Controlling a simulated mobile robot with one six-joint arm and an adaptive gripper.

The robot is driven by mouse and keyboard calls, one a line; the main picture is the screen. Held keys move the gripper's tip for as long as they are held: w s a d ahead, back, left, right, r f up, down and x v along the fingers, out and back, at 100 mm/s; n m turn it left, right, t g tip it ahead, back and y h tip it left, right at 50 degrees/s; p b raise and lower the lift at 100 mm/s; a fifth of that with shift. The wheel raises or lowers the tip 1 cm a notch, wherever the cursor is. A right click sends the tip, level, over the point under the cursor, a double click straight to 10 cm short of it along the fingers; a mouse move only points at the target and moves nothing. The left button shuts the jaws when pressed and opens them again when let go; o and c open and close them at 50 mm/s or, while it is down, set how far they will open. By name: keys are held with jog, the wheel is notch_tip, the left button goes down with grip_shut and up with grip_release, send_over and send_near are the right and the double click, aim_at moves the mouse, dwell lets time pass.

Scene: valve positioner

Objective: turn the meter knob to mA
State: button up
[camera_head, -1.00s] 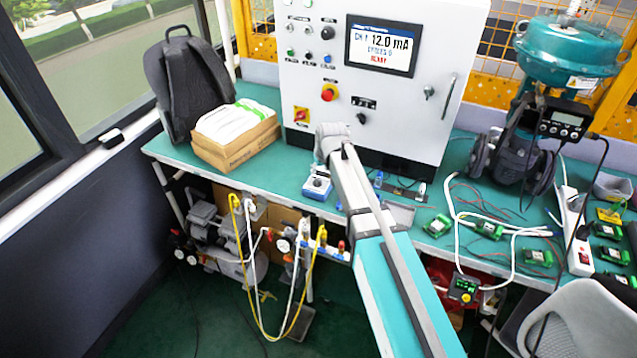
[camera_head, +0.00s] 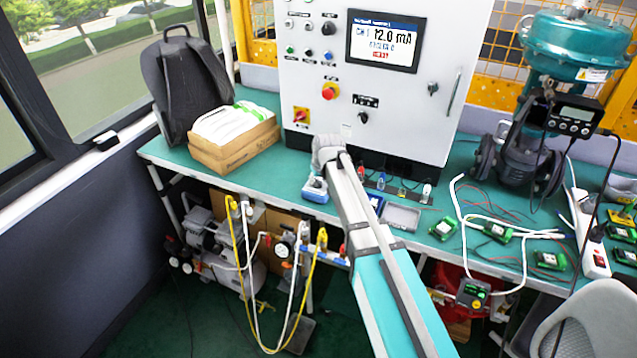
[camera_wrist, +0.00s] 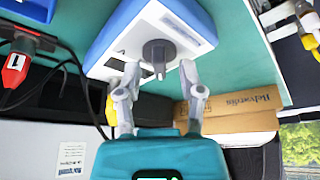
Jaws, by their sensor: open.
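The meter (camera_wrist: 150,42) is a blue case with a white face, seen close up in the wrist view. Its dark grey knob (camera_wrist: 158,54) stands out from the middle of the face. My gripper (camera_wrist: 160,74) is open, with one finger to each side of the knob's near end. I cannot tell whether either finger touches it. The markings on the face are too small to read, so the knob's setting is unclear. In the head view the meter (camera_head: 314,190) sits near the bench's front edge, and my arm's end hides its upper part and the gripper's fingers.
A control cabinet (camera_head: 415,105) stands behind the meter, its screen showing 12.0 mA. A cardboard box (camera_head: 235,152) lies on the bench to the left. Probes and cables, including a red plug (camera_wrist: 15,68), are close to the meter. A grey tray (camera_head: 401,217) lies to the right.

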dwell(0.3)
grip_shut()
jog(key=shift+a+m, duration=0.1)
jog(key=shift+m, duration=0.4)
jog(key=m+h, duration=0.1)
jog(key=m, duration=0.2)
jog(key=shift+f+h, duration=0.1)
jog(key=shift+h, duration=0.3)
jog(key=shift+a+m+h, duration=0.1)
jog(key=shift+m+h, duration=0.7)
jog(key=shift+m, duration=1.6)
grip_release()
